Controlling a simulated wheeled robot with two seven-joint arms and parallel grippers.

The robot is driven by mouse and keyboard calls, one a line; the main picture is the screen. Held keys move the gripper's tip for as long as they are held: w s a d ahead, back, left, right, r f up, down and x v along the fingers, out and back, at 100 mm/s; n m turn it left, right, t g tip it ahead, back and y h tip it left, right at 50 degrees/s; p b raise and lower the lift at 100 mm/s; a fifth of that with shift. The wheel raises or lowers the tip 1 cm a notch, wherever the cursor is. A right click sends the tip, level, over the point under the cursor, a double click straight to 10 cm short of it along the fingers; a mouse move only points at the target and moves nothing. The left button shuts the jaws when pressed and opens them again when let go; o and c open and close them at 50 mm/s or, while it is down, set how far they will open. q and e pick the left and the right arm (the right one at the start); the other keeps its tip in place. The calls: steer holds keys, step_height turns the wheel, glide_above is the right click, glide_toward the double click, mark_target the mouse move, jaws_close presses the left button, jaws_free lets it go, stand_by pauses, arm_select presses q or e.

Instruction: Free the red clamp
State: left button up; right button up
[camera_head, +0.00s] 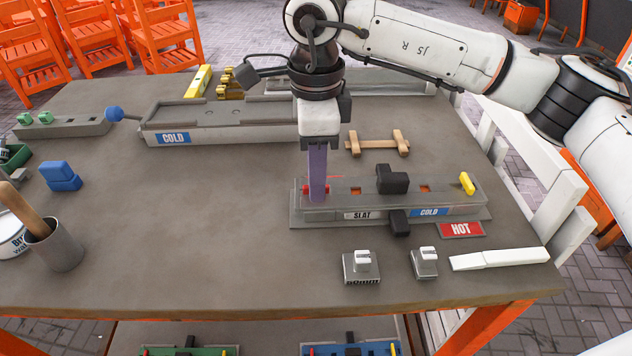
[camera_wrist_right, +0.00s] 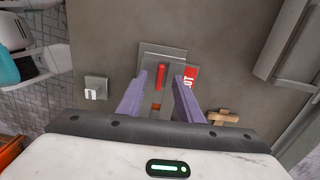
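The red clamp (camera_head: 306,189) lies at the left end of a grey fixture (camera_head: 343,201) labelled SLAT and COLD, partly hidden by my finger. My right gripper (camera_head: 318,199) points down over that end with its purple fingers. In the right wrist view, the red clamp (camera_wrist_right: 160,77) shows as a narrow bar between the spread fingers of the right gripper (camera_wrist_right: 163,90), with a gap on each side. The right gripper is open and empty. Whether its tips are level with the clamp is hard to tell. My left gripper is not in view.
A black clamp (camera_head: 392,180) and a yellow clamp (camera_head: 467,183) are on the fixture. Small grey-white blocks (camera_head: 362,266) stand in front, and wooden pieces (camera_head: 378,143) lie behind.

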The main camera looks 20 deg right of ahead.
steer(key=shift+r+p, duration=1.75)
steer(key=shift+r, duration=1.45)
steer(key=shift+f, duration=0.1)
